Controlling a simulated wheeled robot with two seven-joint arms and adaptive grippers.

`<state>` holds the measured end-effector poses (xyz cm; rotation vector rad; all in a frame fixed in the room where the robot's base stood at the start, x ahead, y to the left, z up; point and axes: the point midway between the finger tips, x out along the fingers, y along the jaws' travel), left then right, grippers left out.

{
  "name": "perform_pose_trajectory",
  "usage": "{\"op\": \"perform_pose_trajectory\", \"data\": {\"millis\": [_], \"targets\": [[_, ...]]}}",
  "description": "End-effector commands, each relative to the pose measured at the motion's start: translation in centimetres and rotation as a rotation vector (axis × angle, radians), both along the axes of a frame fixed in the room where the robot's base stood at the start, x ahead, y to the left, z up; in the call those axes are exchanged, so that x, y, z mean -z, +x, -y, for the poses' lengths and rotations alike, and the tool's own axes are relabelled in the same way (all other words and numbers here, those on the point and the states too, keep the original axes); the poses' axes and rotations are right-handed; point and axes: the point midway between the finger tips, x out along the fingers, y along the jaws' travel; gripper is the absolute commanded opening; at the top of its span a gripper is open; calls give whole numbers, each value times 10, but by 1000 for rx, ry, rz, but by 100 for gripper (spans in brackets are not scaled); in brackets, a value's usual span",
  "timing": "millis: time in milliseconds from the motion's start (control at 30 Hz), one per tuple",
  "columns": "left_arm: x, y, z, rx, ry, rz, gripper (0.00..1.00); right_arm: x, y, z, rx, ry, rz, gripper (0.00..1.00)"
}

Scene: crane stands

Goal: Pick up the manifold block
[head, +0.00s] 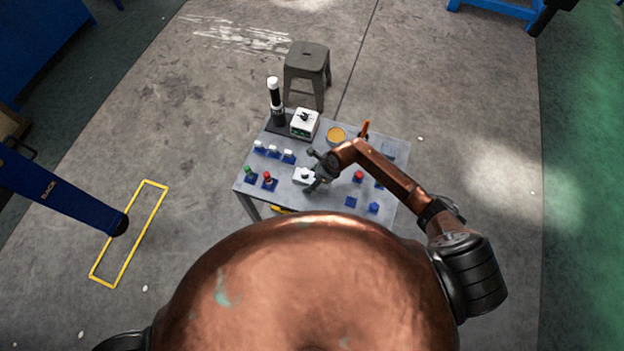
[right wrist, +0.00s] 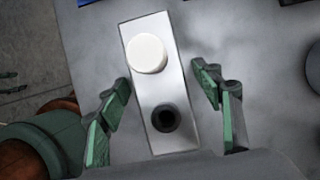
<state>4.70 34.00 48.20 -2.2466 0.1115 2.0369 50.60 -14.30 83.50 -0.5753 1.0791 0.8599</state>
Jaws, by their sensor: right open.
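The manifold block (head: 303,176) is a pale rectangular block near the middle of the grey table. In the right wrist view the block (right wrist: 182,106) is a light metal bar with a white round cap at one end and a dark round port at the other. My right gripper (head: 319,170) is over the block. In the right wrist view its green fingers (right wrist: 160,76) are open, one on each side of the block, with a visible gap to it on both sides. My left gripper is not in view.
The table (head: 243,186) carries a white box (head: 305,123), a black-and-white cylinder (head: 276,101), an orange round dish (head: 336,134), and several small blue-based parts with green, red or white tops. A grey stool (head: 307,66) stands behind it. A blue beam (head: 60,193) reaches in from the left.

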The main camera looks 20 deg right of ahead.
Motion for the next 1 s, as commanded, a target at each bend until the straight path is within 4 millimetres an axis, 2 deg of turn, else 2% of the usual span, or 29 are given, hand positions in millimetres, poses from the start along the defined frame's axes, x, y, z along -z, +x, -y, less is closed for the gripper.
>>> {"op": "perform_pose_trajectory", "data": {"millis": [133, 1000], "targets": [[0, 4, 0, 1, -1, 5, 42, 0, 0, 0, 1, 0, 0, 60], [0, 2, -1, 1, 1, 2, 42, -1, 0, 1, 2, 0, -1, 0]]}}
